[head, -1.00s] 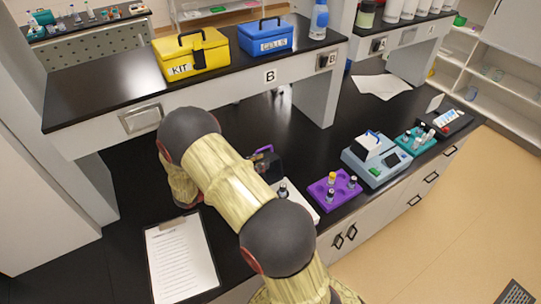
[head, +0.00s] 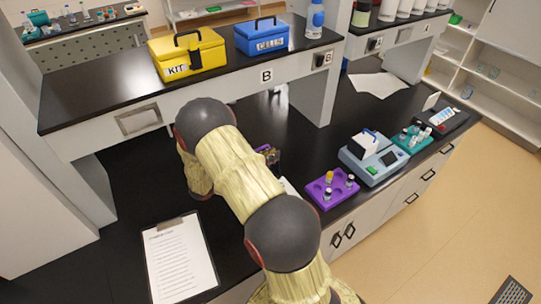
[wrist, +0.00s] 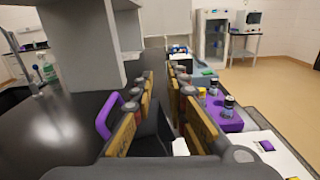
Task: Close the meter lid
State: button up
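The meter shows in the head view as a small piece of white body (head: 288,187) behind my arm. In the wrist view its white body (wrist: 270,148) with a purple mark lies at the lower right. A dark panel with a purple loop (wrist: 104,118), seemingly the raised lid, stands at the left; the loop also shows in the head view (head: 263,148). My gripper (wrist: 162,84) has its two tan fingers apart. The purple loop is outside the left finger, and part of the dark panel (wrist: 152,132) shows between the fingers. Whether they touch it I cannot tell.
A purple rack (head: 331,188) with vials stands right of the meter. Beyond it are a grey-blue device (head: 373,158) and a teal rack (head: 414,138). A clipboard (head: 180,260) lies at the left front. The raised shelf (head: 100,90) overhangs the bench behind.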

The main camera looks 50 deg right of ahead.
grip_shut()
dwell(0.6)
jog(key=shift+c, duration=0.9)
grip_release()
jog(key=o, duration=0.5)
jog(key=shift+o, duration=0.2)
jog(key=v, duration=1.2)
jog(key=shift+c, duration=0.4)
